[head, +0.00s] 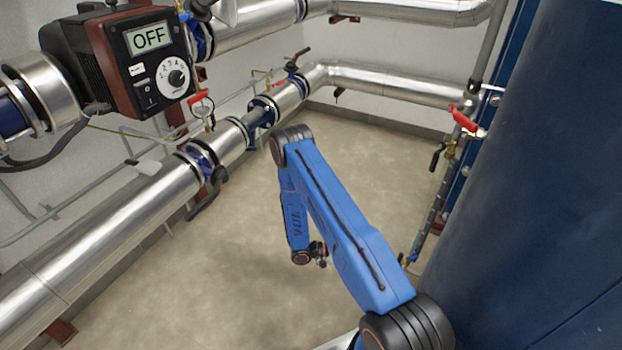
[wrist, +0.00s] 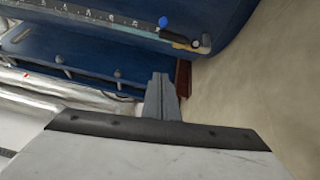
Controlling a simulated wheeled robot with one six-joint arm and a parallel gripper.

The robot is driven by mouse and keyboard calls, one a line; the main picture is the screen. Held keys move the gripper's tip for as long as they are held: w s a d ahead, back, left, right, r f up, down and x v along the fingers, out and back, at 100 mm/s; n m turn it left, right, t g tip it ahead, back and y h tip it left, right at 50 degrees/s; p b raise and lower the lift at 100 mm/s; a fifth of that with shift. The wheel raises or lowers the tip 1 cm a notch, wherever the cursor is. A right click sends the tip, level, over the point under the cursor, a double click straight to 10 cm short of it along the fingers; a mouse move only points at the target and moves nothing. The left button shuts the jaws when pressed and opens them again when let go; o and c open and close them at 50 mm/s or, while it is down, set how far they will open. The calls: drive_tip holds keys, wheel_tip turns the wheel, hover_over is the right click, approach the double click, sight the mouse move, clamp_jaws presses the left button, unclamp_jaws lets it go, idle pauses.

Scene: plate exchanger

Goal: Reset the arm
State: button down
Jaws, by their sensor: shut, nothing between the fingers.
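My blue arm reaches up from the bottom right in the head view, bends at a dark elbow and folds back down in the middle. My gripper (head: 321,258) is small and dark at the low end of the folded forearm, above the bare floor. In the wrist view my gripper (wrist: 160,95) shows two grey fingers close together, shut and empty. They touch nothing that I can see.
A pump unit (head: 148,60) reading OFF is at the upper left. Silver pipes (head: 110,220) run along the left wall, with several valves. A large blue tank (head: 530,200) fills the right. A red-handled valve (head: 463,118) stands beside it. The floor (head: 230,270) is clear.

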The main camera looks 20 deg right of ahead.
drive_tip(key=s+a+r+m+y, duration=0.1)
drive_tip(key=a+r+y, duration=0.2)
drive_tip(key=r, duration=0.8)
drive_tip(key=s+a+r+y, duration=0.1)
drive_tip(key=a+r+y, duration=0.15)
drive_tip(key=r, duration=0.85)
drive_tip(key=a+r+m+y, duration=0.15)
drive_tip(key=r+y, duration=0.25)
drive_tip(key=r, duration=0.7)
drive_tip(key=s+a+r+n+t+y, duration=0.2)
drive_tip(key=s+a+r+t+y, duration=0.2)
drive_tip(key=s+a+r, duration=0.3)
drive_tip(key=s+a+r+n+t+y, duration=0.3)
drive_tip(key=s+a+r+t, duration=0.4)
drive_tip(key=s+r, duration=0.5)
wheel_tip(320, 180, up, 2)
drive_tip(key=shift+s+a+r+y, duration=0.15)
drive_tip(key=shift+s+a+y, duration=0.2)
drive_tip(key=shift+a, duration=0.4)
